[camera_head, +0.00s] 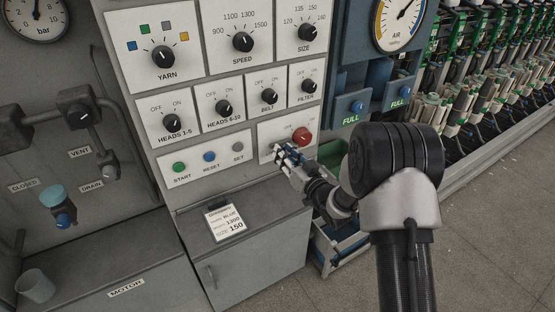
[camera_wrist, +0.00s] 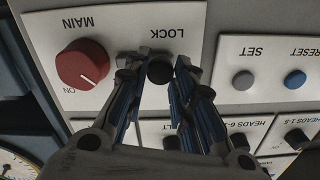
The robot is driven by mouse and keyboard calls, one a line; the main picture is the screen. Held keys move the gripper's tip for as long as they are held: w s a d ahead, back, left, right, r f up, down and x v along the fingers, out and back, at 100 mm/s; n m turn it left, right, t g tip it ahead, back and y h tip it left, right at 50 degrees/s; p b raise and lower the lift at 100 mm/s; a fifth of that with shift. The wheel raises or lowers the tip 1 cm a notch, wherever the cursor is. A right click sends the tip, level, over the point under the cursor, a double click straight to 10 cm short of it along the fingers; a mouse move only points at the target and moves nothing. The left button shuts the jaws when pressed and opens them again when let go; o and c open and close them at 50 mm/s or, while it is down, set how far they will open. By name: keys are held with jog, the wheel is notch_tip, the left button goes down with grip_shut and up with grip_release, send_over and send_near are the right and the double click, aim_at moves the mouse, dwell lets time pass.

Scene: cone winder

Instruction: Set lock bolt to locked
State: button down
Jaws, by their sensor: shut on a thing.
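The lock bolt (camera_wrist: 160,71) is a round dark knob under the LOCK label, shown upside down in the wrist view. My gripper (camera_wrist: 158,66) has one finger on each side of it and is shut on it. In the head view my gripper (camera_head: 283,155) is at the left part of the MAIN panel, and it hides the bolt there. Whether the bolt is at its locked setting cannot be told.
The red MAIN knob (camera_wrist: 83,64) is close beside my gripper; it also shows in the head view (camera_head: 302,136). The SET button (camera_head: 238,146) and RESET button (camera_head: 209,156) are to the left. Dark selector knobs sit above, including BELT (camera_head: 269,97). A cabinet (camera_head: 245,250) juts out below.

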jog(key=shift+w+d, duration=0.45)
jog(key=shift+d, duration=0.25)
jog(key=shift+r, duration=0.1)
jog(key=c, duration=1.3)
grip_release()
jog(key=shift+d, duration=0.1)
jog(key=shift+c, duration=0.2)
jog(key=v, duration=1.2)
